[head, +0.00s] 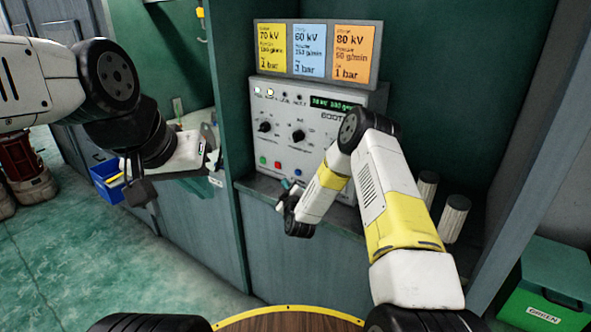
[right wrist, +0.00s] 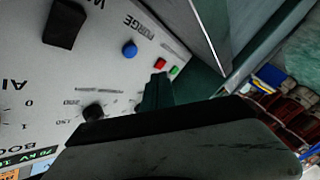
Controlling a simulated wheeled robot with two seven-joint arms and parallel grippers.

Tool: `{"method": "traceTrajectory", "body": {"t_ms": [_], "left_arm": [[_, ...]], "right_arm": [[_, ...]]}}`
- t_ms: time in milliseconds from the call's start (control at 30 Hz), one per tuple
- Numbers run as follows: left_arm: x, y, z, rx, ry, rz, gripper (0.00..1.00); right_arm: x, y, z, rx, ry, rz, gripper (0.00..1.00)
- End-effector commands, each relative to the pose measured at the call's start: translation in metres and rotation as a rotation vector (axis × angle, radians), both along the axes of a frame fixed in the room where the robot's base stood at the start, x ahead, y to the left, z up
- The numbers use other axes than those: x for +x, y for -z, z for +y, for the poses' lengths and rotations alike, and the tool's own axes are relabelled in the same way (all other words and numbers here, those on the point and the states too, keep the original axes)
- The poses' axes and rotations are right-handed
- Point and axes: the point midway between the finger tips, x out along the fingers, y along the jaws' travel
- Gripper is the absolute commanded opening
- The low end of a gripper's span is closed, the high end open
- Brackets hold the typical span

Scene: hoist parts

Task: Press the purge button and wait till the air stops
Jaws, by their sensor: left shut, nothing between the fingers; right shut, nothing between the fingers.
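The grey control box (head: 345,112) stands on the ledge with green, red and blue buttons along its lower front. The blue button (head: 297,172) has the word PURGE beside it in the right wrist view (right wrist: 130,49). My right gripper (head: 288,186) is shut and empty, just below the buttons in the head view. In the right wrist view its dark fingers (right wrist: 156,88) end near the red button (right wrist: 160,63), with the blue button uncovered. I cannot tell the gap to the panel. My left gripper (head: 139,188) is shut and empty, away to the left.
Yellow, blue and orange setting cards (head: 308,52) stand above the box. Its green display (head: 333,104) is lit. Two ribbed pale cylinders (head: 455,215) stand on the ledge at right. A blue bin (head: 108,182) is at left; a green box (head: 545,300) is at lower right.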

Motion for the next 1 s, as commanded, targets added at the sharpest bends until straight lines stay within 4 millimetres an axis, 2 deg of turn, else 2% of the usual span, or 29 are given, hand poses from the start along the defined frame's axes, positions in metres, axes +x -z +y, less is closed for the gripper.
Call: {"method": "traceTrajectory", "body": {"t_ms": [200,400,1000], "left_arm": [[0.0,0.0,0.0,0.0,0.0,0.0,0.0],[0.0,0.0,0.0,0.0,0.0,0.0,0.0],[0.0,0.0,0.0,0.0,0.0,0.0,0.0]], "right_arm": [[0.024,0.0,-0.017,-0.001,0.001,-0.001,0.0],[0.036,0.001,-0.026,-0.001,0.0,0.001,0.0],[0.039,0.0,-0.029,0.0,-0.001,0.001,0.0]]}}
